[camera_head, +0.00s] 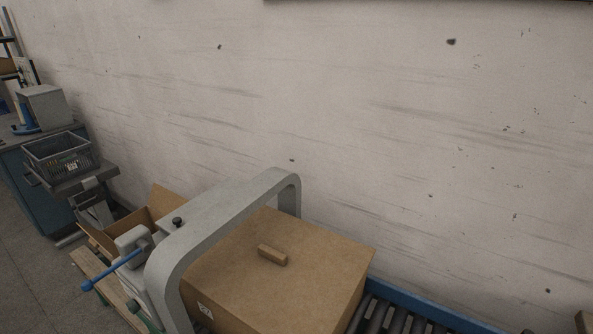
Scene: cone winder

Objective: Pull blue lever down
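A thin blue lever (115,269) with a round knob at its lower left end shows in the head view at the lower left. It slants up and to the right to a grey mechanism (133,240) on the side of a grey arch frame (232,215). My gripper does not show in this view.
A large cardboard box (310,262) with a small block (272,255) on top sits under the arch on a roller conveyor (395,320). Behind the lever are an open carton (165,203) and a grey crate (60,153). Bare floor (45,275) lies to the left.

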